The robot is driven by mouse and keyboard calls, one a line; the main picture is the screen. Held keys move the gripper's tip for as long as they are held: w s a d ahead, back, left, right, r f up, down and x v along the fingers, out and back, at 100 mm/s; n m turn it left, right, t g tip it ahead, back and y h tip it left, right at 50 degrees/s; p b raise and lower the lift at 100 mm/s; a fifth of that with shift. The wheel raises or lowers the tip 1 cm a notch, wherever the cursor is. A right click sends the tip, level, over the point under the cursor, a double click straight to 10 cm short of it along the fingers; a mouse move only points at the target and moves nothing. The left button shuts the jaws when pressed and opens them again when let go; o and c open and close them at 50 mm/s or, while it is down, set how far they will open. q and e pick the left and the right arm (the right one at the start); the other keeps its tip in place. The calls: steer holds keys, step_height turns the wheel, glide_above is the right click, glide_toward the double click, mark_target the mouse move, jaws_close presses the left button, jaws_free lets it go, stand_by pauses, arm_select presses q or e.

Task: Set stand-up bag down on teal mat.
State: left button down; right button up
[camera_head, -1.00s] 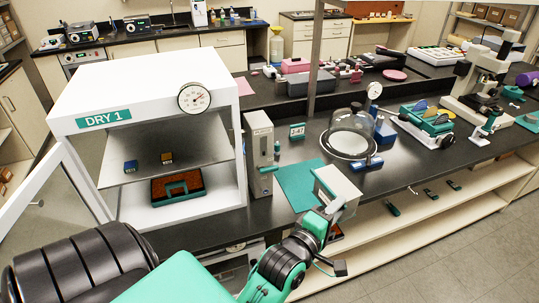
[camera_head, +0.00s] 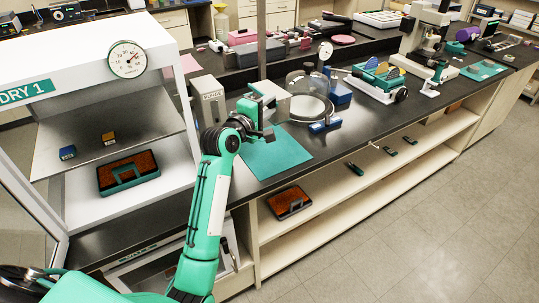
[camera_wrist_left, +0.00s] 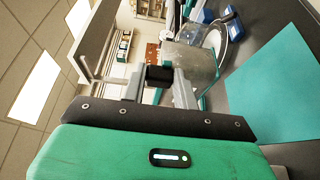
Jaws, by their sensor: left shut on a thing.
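The stand-up bag (camera_head: 274,98) is silvery grey and is held by my left gripper (camera_head: 262,112), which is shut on it. In the left wrist view the bag (camera_wrist_left: 200,62) shows beyond the fingers (camera_wrist_left: 160,76). The teal mat (camera_head: 277,158) lies flat and bare on the dark bench, below and nearer than the bag in the head view. In the left wrist view the mat (camera_wrist_left: 278,85) is at the right, apart from the bag. The bag appears raised; its base is partly hidden by the gripper. My right gripper is not in view.
A glass bell jar (camera_head: 309,97) with a blue-handled base stands right of the bag. A grey power unit (camera_head: 208,100) stands left. The white DRY 1 cabinet (camera_head: 165,190) is further left. A metal post (camera_head: 262,40) rises behind. The bench's front edge borders the mat.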

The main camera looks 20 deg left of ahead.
arm_select(q)
steer(key=w+a+r+h+b, duration=0.1)
steer(key=w+r, duration=0.2)
steer(key=shift+m, duration=0.4)
step_height(320, 180, down, 20)
steer(key=shift+w+a+r, duration=0.1)
steer(key=shift+a, duration=0.05)
steer(key=shift+b, duration=0.3)
steer(key=c, duration=1.1)
jaws_free()
steer(key=shift+f, duration=0.2)
steer(key=shift+r, duration=0.1)
